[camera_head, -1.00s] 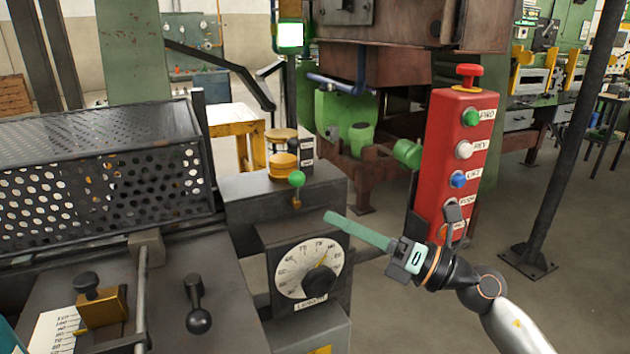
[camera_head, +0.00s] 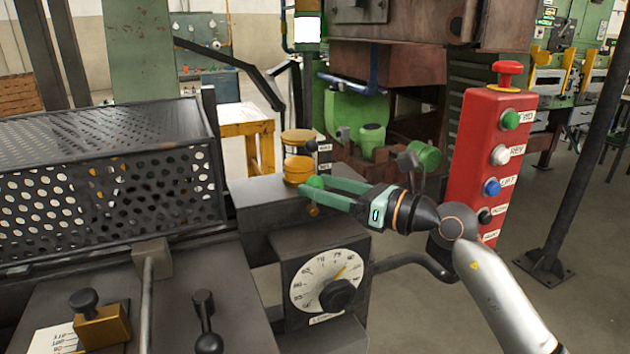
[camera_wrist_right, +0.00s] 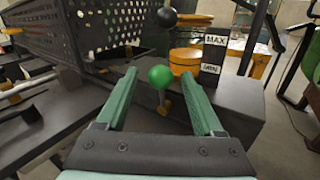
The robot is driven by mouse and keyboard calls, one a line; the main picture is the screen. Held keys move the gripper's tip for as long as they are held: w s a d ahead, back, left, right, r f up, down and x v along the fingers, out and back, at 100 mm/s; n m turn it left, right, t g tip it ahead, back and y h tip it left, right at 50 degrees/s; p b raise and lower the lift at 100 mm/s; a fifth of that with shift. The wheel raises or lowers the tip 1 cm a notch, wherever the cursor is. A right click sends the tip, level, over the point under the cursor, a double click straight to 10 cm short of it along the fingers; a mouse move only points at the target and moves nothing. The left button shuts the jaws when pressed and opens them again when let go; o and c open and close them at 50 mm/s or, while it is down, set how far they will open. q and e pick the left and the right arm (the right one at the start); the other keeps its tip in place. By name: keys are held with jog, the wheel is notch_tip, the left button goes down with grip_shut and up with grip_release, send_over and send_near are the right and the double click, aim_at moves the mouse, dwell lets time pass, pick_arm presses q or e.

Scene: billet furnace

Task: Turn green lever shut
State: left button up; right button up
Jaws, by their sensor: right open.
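The green lever's round knob (camera_head: 315,182) stands at the front edge of the dark machine block, above the dial. In the right wrist view the green knob (camera_wrist_right: 160,77) sits on a short brass stem (camera_wrist_right: 164,102). My right gripper (camera_head: 318,188) is open, with its two green fingers pointing at the knob. In the right wrist view the fingers (camera_wrist_right: 166,84) lie to either side of the knob, with gaps on both sides. I cannot tell whether the fingertips reach past it. My left gripper is not in view.
A dial with a black knob (camera_head: 338,294) is below the lever. A label post marked MAX (camera_wrist_right: 213,53) and a yellow round part (camera_head: 298,169) stand behind it. A perforated guard (camera_head: 110,185) is at left, and a red button box (camera_head: 480,150) at right.

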jog(key=shift+x, duration=1.05)
grip_shut()
dwell(0.7)
